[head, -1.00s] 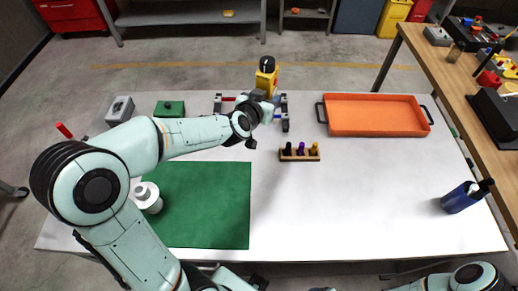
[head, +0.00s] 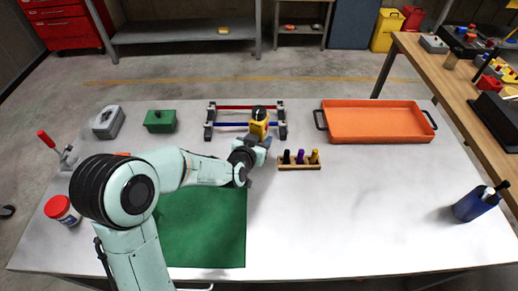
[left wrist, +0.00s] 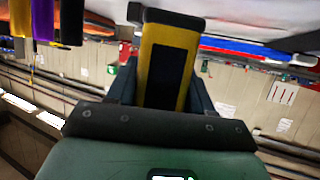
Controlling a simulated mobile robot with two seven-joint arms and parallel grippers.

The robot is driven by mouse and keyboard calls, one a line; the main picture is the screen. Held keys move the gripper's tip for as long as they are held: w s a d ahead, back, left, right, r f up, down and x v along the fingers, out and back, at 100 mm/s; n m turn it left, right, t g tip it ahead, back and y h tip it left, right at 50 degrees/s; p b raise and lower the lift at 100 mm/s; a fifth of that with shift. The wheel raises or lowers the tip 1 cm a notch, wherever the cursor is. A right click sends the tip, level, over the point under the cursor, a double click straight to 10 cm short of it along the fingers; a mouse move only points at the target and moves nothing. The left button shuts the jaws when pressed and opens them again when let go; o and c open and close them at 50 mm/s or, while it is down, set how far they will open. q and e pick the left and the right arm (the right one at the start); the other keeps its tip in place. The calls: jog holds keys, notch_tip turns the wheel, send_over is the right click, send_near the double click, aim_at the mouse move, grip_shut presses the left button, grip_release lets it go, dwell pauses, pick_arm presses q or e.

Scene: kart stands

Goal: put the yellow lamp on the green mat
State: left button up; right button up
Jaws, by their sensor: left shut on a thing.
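The yellow lamp (head: 259,127), yellow with a black top, is in my left gripper (head: 254,145), in front of the rack with red and blue bars. In the left wrist view the lamp's yellow body with a dark panel (left wrist: 168,65) stands between the two fingers of the gripper (left wrist: 165,88). The green mat (head: 205,235) lies flat on the white table, to the left of and nearer than the lamp. My left arm covers its far left part. The lamp appears off the mat; its height above the table is hard to tell. My right gripper is out of view.
The rack (head: 216,107) stands just behind the lamp. A block with several coloured pegs (head: 300,166) is close on the right. An orange tray (head: 375,122), green box (head: 160,121), grey box (head: 108,122), red-lidded jar (head: 62,210) and blue bottle (head: 470,205) stand around. The front right table is clear.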

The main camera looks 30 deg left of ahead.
pick_arm(q)
jog(key=shift+f, duration=1.8)
jog(key=shift+b, duration=0.3)
jog(key=shift+f, duration=0.15)
jog(key=o, duration=1.3)
